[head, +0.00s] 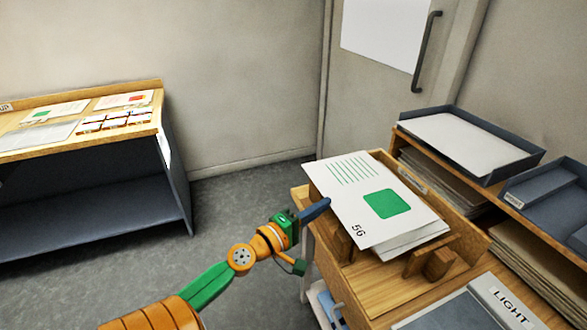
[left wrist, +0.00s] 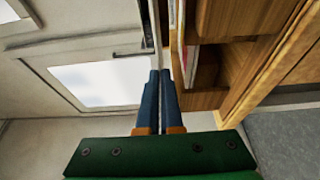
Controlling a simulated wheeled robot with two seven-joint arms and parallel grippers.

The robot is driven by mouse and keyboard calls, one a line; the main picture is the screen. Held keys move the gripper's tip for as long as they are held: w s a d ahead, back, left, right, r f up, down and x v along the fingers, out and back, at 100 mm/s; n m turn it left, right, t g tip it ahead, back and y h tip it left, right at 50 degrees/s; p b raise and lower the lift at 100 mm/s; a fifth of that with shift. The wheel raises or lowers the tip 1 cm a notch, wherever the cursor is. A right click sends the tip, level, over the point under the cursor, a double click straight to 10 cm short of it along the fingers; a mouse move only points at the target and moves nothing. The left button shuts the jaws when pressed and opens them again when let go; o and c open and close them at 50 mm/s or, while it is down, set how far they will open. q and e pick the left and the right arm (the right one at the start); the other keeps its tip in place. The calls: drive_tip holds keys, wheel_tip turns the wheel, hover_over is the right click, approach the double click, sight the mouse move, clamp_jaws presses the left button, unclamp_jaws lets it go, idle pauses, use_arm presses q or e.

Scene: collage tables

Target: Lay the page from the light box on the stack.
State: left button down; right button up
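A white page (head: 352,200) with green lines, a green square and the number 56 lies on top of other white sheets (head: 408,248) in a wooden holder (head: 380,280). The sheets under it stick out at its front right. My left gripper (head: 318,208) is at the page's left edge. In the left wrist view its two blue fingers (left wrist: 159,85) are close together, and I see nothing between them. The sheet edges (left wrist: 182,40) show edge-on just right of the fingertips. A grey box (head: 455,312) with a LIGHT label (head: 508,304) is cut off at the bottom right. My right gripper is not in view.
A dark tray with white paper (head: 460,140) and another dark tray (head: 550,195) stand on the shelf unit at right. A wooden-topped table (head: 150,118) with papers and cards stands at left. The floor (head: 235,205) between is clear. A door with a handle (head: 424,55) is behind.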

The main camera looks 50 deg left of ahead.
sight(335, 202)
use_arm(q)
drive_tip(key=w, duration=0.1)
drive_tip(key=w+d+p, duration=0.1)
drive_tip(key=w, duration=0.1)
drive_tip(key=shift+w+d+r, duration=0.2)
drive_tip(key=shift+w, duration=0.1)
drive_tip(key=shift+w+d+f+b, duration=0.3)
drive_tip(key=shift+w+f+b, duration=0.25)
drive_tip(key=shift+f, duration=0.2)
wheel_tip(335, 202, down, 4)
drive_tip(key=b, duration=0.3)
drive_tip(key=shift+r, duration=0.25)
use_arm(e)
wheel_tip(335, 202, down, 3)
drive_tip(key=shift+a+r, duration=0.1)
use_arm(q)
drive_tip(key=shift+s+r, duration=0.1)
drive_tip(key=c, duration=1)
unclamp_jaws()
drive_tip(key=shift+s, duration=0.1)
